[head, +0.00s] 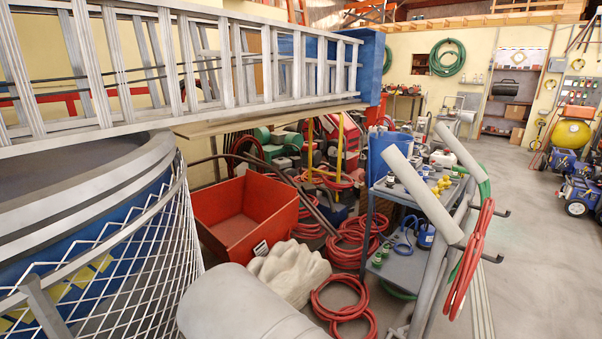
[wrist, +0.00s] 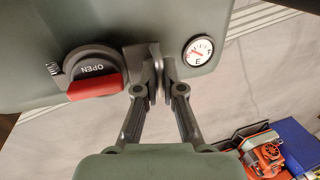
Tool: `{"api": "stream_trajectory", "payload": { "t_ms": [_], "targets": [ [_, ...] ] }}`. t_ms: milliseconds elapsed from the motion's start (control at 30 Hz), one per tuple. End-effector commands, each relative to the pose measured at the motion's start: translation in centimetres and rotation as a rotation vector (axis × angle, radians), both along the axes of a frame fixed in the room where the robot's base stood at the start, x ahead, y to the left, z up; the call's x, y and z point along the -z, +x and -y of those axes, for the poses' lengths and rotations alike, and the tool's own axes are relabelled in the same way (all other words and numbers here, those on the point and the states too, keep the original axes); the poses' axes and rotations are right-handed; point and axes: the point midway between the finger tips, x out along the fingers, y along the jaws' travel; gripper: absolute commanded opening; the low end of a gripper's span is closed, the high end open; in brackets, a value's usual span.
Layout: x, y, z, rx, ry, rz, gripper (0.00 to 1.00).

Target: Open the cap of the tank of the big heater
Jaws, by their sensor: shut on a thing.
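In the wrist view, the grey-green tank (wrist: 60,35) fills the upper left. A round white gauge (wrist: 199,50) marked E sits to the right. My gripper (wrist: 158,68) is between the dial and the gauge, near the tank's lower edge. Its fingers are closed on a thin grey part between the tips. The fingers mostly hide that part, and I cannot tell whether it belongs to the cap. My gripper does not show in the head view.
An orange engine (wrist: 266,155) and a blue box (wrist: 298,142) sit at lower right in the wrist view. The head view shows a red bin (head: 240,215), coiled red hoses (head: 345,310), a grey cart (head: 405,270) and a caged blue drum (head: 90,230).

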Motion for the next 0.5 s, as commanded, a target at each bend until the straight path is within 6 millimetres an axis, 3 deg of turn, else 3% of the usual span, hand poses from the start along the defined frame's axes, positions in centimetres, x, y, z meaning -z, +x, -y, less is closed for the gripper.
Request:
{"api": "stream_trajectory", "payload": {
  "t_ms": [267, 500],
  "targets": [
    [-1.4, -0.3, -0.3, 0.000, -0.001, 0.001, 0.00],
    [-1.4, -0.3, -0.3, 0.000, 0.000, 0.000, 0.00]
  ]
}}
